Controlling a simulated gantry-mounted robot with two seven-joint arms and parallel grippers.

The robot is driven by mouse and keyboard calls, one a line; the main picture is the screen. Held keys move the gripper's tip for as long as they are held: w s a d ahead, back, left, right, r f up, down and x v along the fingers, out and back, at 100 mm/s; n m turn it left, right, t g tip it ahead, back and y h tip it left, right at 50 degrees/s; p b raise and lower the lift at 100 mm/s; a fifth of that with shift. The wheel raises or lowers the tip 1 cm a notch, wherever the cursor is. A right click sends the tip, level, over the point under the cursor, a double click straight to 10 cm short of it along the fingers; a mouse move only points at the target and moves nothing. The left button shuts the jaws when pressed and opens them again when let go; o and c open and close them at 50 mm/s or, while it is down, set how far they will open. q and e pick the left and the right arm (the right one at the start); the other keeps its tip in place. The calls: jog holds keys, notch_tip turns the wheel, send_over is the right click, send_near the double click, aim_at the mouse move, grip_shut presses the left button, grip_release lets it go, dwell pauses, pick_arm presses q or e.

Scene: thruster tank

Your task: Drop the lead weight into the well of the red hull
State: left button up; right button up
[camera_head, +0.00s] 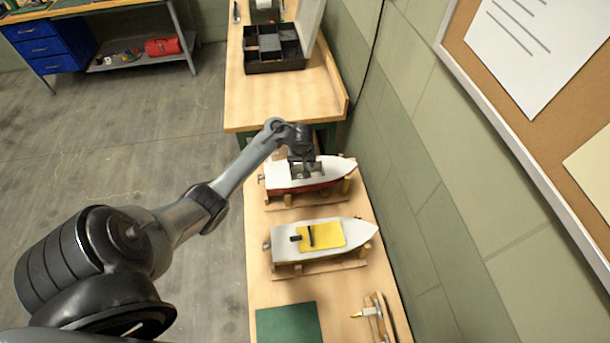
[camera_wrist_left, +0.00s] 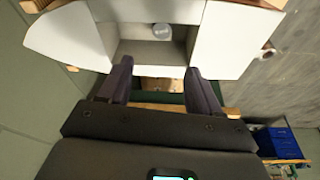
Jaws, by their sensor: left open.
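The red hull (camera_head: 325,180) has a white deck and sits on a wooden cradle on the bench, pointing right in the head view. In the left wrist view its white deck (camera_wrist_left: 75,35) surrounds an open grey well (camera_wrist_left: 135,50). A small round light-grey piece, apparently the lead weight (camera_wrist_left: 163,32), is inside the well, close to its far wall in that view. My left gripper (camera_head: 304,174) is over the middle of the hull and hides part of it. The left wrist view shows its two fingers (camera_wrist_left: 159,68) apart, with nothing between them. My right gripper is not in view.
A second boat (camera_head: 350,234) with a yellow deck panel (camera_head: 323,235) sits on a cradle nearer me. A green mat (camera_head: 288,322) and a small tool-like item (camera_head: 376,314) lie at the front. A black compartment box (camera_head: 274,64) stands on the far bench. A green wall borders the right.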

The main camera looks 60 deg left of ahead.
pick_arm(q)
jog(key=p+v, duration=0.2)
jog(key=v, duration=0.4)
jog(key=shift+r+p, duration=0.35)
jog(key=shift+r, duration=0.05)
jog(key=shift+s+d, duration=0.1)
